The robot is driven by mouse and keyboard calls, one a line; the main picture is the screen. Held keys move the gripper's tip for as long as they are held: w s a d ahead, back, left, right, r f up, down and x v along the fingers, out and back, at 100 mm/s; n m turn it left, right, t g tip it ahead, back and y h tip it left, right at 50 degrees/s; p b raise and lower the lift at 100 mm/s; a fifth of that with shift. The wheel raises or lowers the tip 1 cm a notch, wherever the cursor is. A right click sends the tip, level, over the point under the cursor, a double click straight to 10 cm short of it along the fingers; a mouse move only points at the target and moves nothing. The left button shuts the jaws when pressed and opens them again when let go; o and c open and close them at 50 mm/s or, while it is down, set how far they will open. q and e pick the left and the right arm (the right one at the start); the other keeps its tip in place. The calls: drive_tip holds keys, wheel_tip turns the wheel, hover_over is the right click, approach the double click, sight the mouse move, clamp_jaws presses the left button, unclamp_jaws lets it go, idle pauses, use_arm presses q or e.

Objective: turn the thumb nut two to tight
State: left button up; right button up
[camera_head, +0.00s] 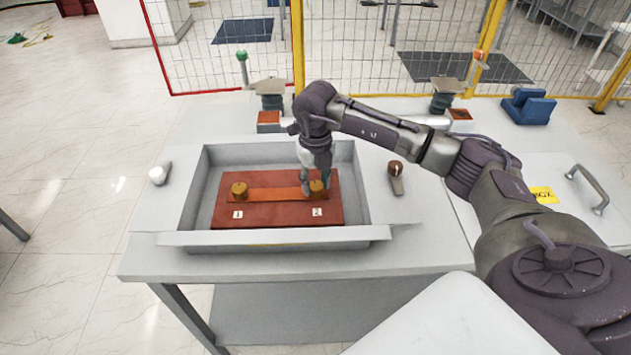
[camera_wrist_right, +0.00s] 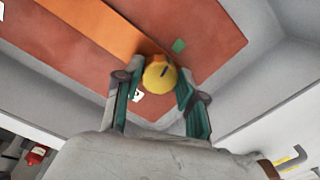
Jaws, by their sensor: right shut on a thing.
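Thumb nut two (camera_head: 318,188) is a brass-coloured knob on the right end of an orange bar (camera_head: 270,194), by the label "2" (camera_head: 317,211). The bar lies on a red-brown board (camera_head: 285,215) in a grey tray. My right gripper (camera_head: 311,182) comes down from above and is shut on thumb nut two. In the right wrist view, the yellow nut (camera_wrist_right: 159,76) sits between the two green-edged fingers (camera_wrist_right: 155,85). Thumb nut one (camera_head: 239,190) stands at the bar's left end by the label "1" (camera_head: 238,214). My left gripper is not in view.
The tray's walls (camera_head: 190,190) surround the board. A white-topped knob (camera_head: 158,174) stands left of the tray and a brown-topped one (camera_head: 396,172) right of it. Insulator-like posts (camera_head: 271,98) stand at the back. A blue block (camera_head: 528,106) is at the back right.

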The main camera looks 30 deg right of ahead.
sight(316, 184)
drive_tip(key=shift+m, duration=0.8)
drive_tip(key=o, duration=1.1)
drive_tip(key=shift+o, duration=0.2)
wheel_tip(316, 184, up, 12)
